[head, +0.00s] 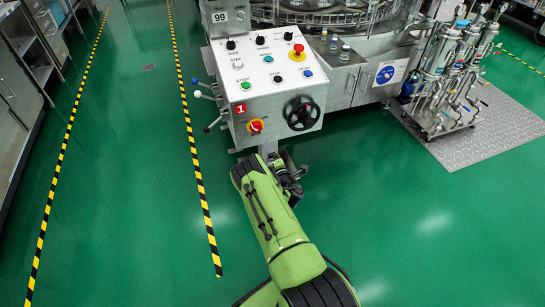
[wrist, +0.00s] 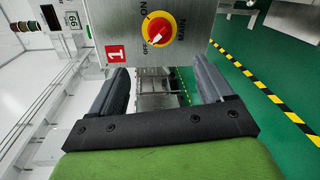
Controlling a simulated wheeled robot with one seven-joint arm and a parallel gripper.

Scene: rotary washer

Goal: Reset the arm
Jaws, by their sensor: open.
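My gripper (wrist: 162,80) is open and empty in the wrist view, its two dark fingers apart with nothing between them. The red main switch on a yellow plate (wrist: 158,29) is just beyond and above the fingers, apart from them. In the head view my green arm reaches up from the bottom to just below the control panel (head: 285,58), and the fingers are hard to make out there. The main switch (head: 255,126) is on the panel's lower left front, and a black handwheel (head: 301,113) is to its right.
The panel has several buttons and a red emergency stop (head: 298,50). Levers (head: 207,92) stick out on its left side. A pump cart (head: 450,85) stands at the right on a metal plate (head: 490,125). Green floor is clear around my arm. Striped tape (head: 195,150) runs to the left.

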